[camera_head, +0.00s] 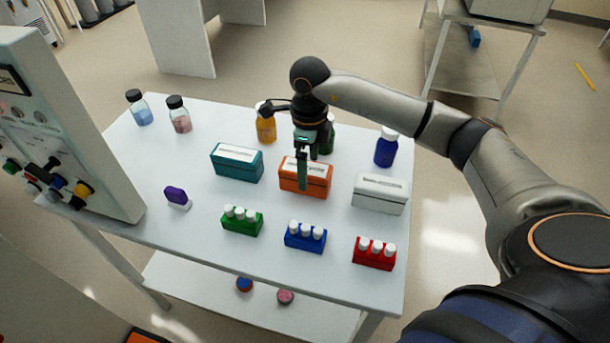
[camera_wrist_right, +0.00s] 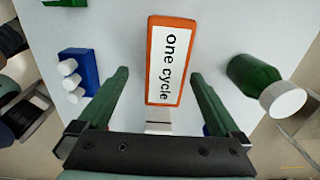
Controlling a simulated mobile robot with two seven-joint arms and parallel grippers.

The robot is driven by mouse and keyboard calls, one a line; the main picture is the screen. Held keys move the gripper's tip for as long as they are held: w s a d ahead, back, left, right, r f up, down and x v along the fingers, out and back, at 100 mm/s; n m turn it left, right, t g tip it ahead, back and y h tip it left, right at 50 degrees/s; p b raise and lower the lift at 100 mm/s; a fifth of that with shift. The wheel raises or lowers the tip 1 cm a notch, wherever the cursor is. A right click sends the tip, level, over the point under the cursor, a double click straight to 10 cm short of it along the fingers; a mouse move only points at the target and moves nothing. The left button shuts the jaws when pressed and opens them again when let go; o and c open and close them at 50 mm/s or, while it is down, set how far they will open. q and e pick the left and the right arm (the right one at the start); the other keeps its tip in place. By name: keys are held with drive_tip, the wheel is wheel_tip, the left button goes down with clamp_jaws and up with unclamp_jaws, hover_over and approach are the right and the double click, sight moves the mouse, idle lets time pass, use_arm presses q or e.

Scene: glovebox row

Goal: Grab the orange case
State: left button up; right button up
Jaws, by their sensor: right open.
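The orange case (camera_head: 312,184) is a small box with a white label on top. It stands on the white table, between the teal case and the white case. In the right wrist view the orange case (camera_wrist_right: 152,52) shows its label, reading "one cycle". My right gripper (camera_head: 303,165) is over the case, hiding part of its label and front in the head view. In the wrist view its two green fingers (camera_wrist_right: 160,80) are spread wide, one on each side of the case, with visible gaps. Nothing is held. My left gripper is not in view.
The teal case (camera_head: 236,163) is left, the white case (camera_head: 380,194) right. Green (camera_head: 242,222), blue (camera_head: 305,237) and red (camera_head: 374,254) vial racks stand in front. Behind are an amber bottle (camera_head: 266,128), a green bottle (camera_wrist_right: 250,75) and a blue bottle (camera_head: 385,150). A control panel (camera_head: 60,120) stands left.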

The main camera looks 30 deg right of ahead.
drive_tip(key=shift+w+f+p, duration=0.15)
drive_tip(key=shift+w+f, duration=0.05)
drive_tip(key=shift+f, duration=0.7)
drive_tip(key=shift+w+f+p, duration=0.1)
drive_tip(key=shift+w+f, duration=0.05)
drive_tip(key=shift+f, duration=0.75)
drive_tip(key=shift+w+f+p, duration=0.15)
drive_tip(key=shift+w+f, duration=0.05)
drive_tip(key=shift+f, duration=0.7)
drive_tip(key=shift+c, duration=0.4)
clamp_jaws()
drive_tip(key=shift+r, duration=0.1)
